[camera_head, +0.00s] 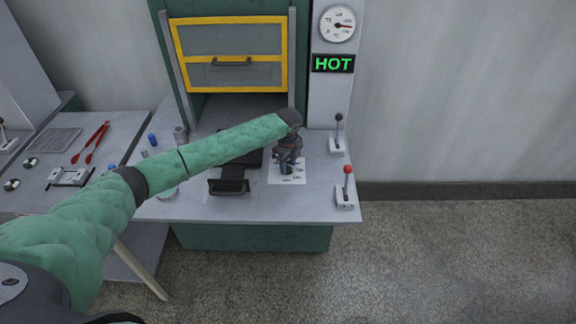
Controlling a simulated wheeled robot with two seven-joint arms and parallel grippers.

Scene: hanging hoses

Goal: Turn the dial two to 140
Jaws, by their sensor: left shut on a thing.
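My left arm reaches in from the left, and its gripper (287,170) points down over a white plate with small dark marks (298,179) on the table. The gripper is shut on what seems to be the dial's knob, which the fingers mostly hide. The marks are too small to read, so I cannot tell the dial's setting. My right gripper is not in view.
A yellow-framed oven door (230,73) stands behind the table. A red-knobbed lever (346,188) and a dark-knobbed lever (338,136) stand right of the plate. A black tray (229,187) lies to the left. Red tongs (91,143) lie on the left bench.

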